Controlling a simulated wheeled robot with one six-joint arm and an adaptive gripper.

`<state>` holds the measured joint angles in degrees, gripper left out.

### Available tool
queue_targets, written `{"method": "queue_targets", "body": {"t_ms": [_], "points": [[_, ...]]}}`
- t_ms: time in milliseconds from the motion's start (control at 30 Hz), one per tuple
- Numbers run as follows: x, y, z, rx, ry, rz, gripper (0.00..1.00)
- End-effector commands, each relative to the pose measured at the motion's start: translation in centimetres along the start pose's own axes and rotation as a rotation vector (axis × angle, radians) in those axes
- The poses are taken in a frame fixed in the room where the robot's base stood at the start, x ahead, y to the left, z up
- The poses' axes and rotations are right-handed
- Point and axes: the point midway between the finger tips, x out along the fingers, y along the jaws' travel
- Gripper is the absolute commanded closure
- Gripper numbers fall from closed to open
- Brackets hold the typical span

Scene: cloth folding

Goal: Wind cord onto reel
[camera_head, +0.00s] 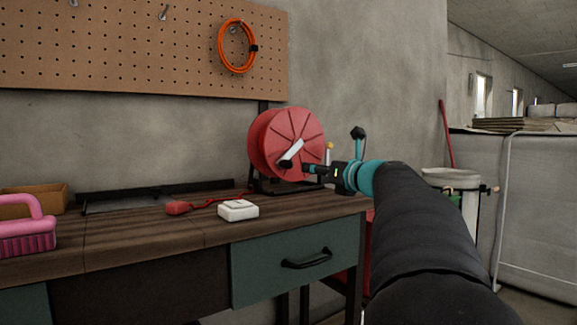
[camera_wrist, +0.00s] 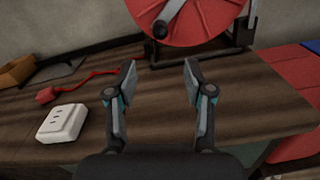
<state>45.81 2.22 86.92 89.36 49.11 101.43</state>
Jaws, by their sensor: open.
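A red reel (camera_head: 293,141) on a black stand sits at the right end of the wooden workbench, with a silver crank ending in a black knob (camera_head: 284,164) on its face. The reel also shows at the top of the wrist view (camera_wrist: 200,20), with its crank (camera_wrist: 168,16). A red cord (camera_head: 217,199) lies on the bench from the reel to a red plug (camera_head: 178,208); it also shows in the wrist view (camera_wrist: 85,76). My gripper (camera_wrist: 160,72) is open and empty, below the crank knob in the wrist view. In the head view my gripper (camera_head: 308,169) is at the reel's lower right.
A white socket box (camera_head: 238,210) lies near the plug. A pink brush (camera_head: 28,232) and cardboard box (camera_head: 38,198) are at the left. An orange cord coil (camera_head: 237,46) hangs on the pegboard. Bare bench top (camera_wrist: 240,105) lies in front of the reel.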

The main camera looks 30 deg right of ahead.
Motion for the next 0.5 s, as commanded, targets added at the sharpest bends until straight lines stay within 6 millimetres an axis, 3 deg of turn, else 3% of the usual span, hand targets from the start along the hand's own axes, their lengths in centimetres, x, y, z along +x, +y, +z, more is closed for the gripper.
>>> {"method": "queue_targets", "body": {"t_ms": [267,500], "points": [[0.6,0.0,0.0,0.111,0.001,-0.001,0.48],[4.3,0.0,-0.1,0.108,0.003,0.002,0.48]]}}
